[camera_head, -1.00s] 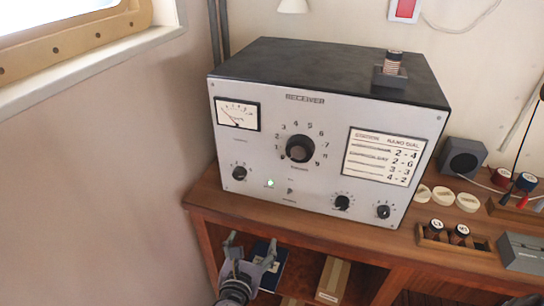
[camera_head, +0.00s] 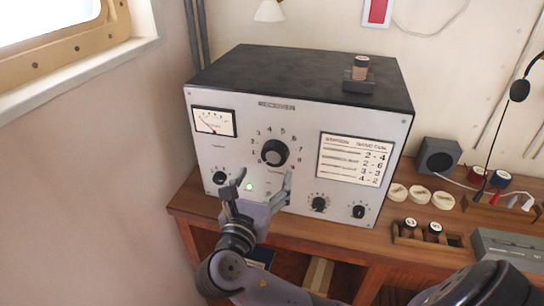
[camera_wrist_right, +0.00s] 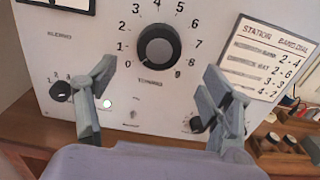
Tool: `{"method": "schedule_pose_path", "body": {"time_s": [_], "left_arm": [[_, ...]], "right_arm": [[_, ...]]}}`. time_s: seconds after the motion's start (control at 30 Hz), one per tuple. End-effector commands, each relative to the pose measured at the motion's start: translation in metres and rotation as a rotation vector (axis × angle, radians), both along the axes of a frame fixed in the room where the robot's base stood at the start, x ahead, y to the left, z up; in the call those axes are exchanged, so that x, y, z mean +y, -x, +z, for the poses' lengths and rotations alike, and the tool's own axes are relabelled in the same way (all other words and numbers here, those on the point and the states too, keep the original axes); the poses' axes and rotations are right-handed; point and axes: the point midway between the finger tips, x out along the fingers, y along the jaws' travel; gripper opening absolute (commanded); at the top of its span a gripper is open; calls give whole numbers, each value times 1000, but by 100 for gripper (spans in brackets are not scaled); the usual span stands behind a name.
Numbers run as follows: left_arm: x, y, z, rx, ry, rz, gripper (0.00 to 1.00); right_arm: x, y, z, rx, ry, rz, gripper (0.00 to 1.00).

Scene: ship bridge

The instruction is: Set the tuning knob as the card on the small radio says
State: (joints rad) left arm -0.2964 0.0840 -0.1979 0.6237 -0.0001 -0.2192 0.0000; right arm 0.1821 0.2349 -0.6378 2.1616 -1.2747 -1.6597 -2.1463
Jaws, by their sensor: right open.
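The large radio (camera_head: 300,115) has a silver front panel and black top. Its black tuning knob (camera_head: 274,152) sits mid-panel inside a number scale; it is also central in the right wrist view (camera_wrist_right: 158,47). The knob's exact setting is unclear. A white card (camera_head: 355,160) on the panel reads "STATION", "BAND DIAL", with 2-4, 2-6, 3-3, 4-2; station names are too blurred to read. My right gripper (camera_head: 263,184) is open and empty in front of the panel, below the knob. In the wrist view its fingers (camera_wrist_right: 160,78) stand apart, below the knob's left and right. My left gripper is out of view.
A grey box (camera_head: 438,156), pale discs (camera_head: 420,195) and a grey case (camera_head: 508,248) stand on the wooden desk (camera_head: 340,228) at right. A coil block (camera_head: 359,75) sits on the radio.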

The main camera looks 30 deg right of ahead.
Motion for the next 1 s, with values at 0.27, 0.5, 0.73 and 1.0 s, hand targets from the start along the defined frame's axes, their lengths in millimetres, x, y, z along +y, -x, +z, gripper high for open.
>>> {"method": "schedule_pose_path", "body": {"time_s": [0.27,0.5,0.73,1.0], "left_arm": [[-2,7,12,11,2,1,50],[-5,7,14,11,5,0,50],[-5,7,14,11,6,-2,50],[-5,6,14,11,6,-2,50]], "right_arm": [[-40,-33,2,-1,2,-1,74],[-53,-45,1,-2,-1,0,74],[-53,-46,0,-2,-1,1,74],[-53,-45,0,-1,-2,1,59]]}}
